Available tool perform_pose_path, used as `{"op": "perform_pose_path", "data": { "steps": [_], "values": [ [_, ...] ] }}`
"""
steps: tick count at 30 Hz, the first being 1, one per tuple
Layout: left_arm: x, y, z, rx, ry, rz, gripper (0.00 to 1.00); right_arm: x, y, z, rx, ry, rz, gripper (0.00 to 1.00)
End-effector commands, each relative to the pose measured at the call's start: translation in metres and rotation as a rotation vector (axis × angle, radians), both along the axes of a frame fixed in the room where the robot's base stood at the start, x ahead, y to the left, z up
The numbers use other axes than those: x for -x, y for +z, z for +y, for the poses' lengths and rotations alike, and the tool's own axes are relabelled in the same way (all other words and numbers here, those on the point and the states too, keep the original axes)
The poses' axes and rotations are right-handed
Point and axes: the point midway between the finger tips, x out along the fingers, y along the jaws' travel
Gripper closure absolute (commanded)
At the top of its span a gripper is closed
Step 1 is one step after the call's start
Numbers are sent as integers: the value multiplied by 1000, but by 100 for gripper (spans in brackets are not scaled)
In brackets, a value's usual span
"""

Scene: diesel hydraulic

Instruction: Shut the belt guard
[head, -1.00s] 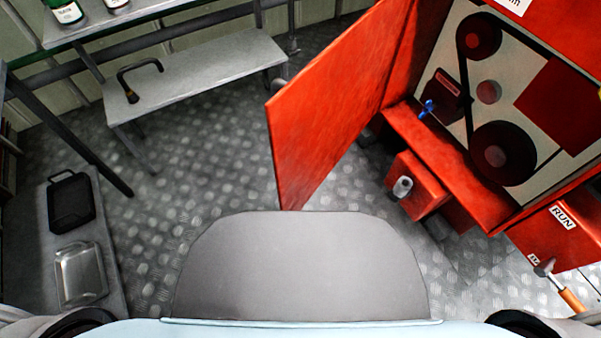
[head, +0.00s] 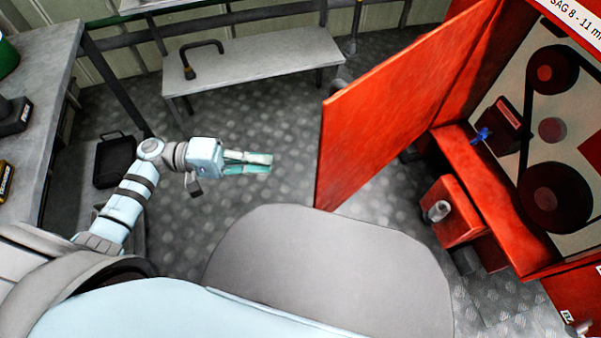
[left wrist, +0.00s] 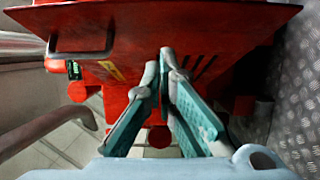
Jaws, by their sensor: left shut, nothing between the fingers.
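The belt guard (head: 375,105) is a flat red panel, swung open from the red engine housing, leaving the belt and its dark pulleys (head: 555,195) uncovered. My left gripper (head: 269,164) is left of the guard's free edge, with a gap between them in the head view. Its fingers are shut and empty and point right towards the panel. In the left wrist view a red panel (left wrist: 225,22), apparently the guard's outer side, lies ahead of the fingertips (left wrist: 167,60). A dark bar handle (left wrist: 82,54) shows on its left. My right gripper is not in view.
A grey bench (head: 250,70) with a dark hooked tool (head: 203,50) stands behind my left arm. A grey worktop (head: 40,95) is at the left. A red box with a metal knob (head: 438,211) sits below the housing. Open tread-plate floor (head: 285,125) lies between bench and guard.

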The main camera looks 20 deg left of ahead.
Motion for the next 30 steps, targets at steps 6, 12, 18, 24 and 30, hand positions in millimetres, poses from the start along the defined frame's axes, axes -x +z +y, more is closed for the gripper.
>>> {"op": "perform_pose_path", "data": {
  "steps": [6, 12, 18, 24, 30],
  "values": [
    [-11, 0, -48, 4, 0, -2, 100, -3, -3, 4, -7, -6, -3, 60],
    [0, 0, -79, 0, 3, 1, 100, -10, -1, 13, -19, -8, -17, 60],
    [8, -1, -91, -2, 3, 2, 100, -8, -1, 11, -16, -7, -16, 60],
    [8, -1, -92, -2, 3, 2, 100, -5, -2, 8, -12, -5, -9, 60],
    [8, 0, -93, -1, 8, 2, 100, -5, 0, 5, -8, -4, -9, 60]
  ]
}}
